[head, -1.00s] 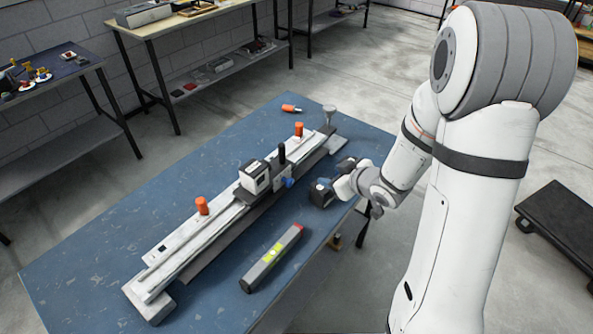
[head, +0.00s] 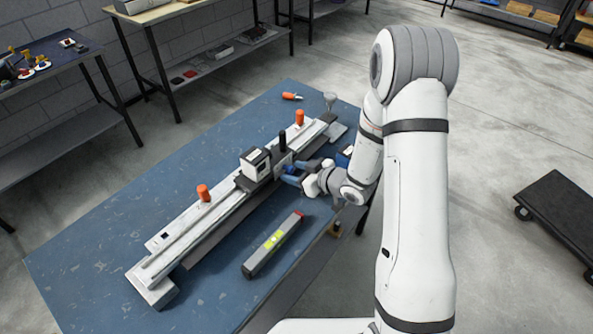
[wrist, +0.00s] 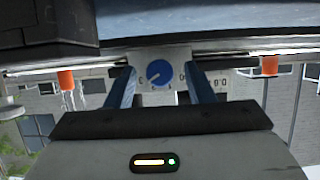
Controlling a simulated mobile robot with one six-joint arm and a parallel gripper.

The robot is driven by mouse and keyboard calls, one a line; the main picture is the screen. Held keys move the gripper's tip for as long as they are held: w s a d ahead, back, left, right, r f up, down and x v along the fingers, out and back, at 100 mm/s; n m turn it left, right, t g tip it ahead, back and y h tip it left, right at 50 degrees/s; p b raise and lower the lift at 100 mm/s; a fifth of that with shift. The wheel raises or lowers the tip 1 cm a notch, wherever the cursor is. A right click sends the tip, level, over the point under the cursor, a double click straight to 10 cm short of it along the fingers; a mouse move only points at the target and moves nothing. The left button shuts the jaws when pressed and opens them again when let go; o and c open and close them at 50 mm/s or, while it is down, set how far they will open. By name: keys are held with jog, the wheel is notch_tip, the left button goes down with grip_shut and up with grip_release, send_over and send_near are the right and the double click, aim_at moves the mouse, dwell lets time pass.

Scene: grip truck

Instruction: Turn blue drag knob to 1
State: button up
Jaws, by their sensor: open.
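The blue drag knob (wrist: 160,73) is a round dial on a pale plate in the wrist view, with a pointer mark on its face. Markings beside it are too small to read fully. My gripper (wrist: 156,80) is open, with one blue finger on each side of the knob and a gap to it on both sides. In the head view my gripper (head: 294,172) is at the carriage (head: 256,165) on the long rail; there the knob is hidden behind the fingers. I cannot tell how far the fingertips reach along the knob.
The rail (head: 172,248) runs diagonally over the blue table (head: 95,262), with two orange knobs (head: 203,193) (head: 299,117) and a black upright handle (head: 282,140). A grey level-like bar (head: 272,246) lies in front. An orange-handled tool (head: 291,96) lies behind. The left table area is clear.

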jog(key=shift+c, duration=0.2)
jog(key=c, duration=0.9)
jog(key=shift+c, duration=0.2)
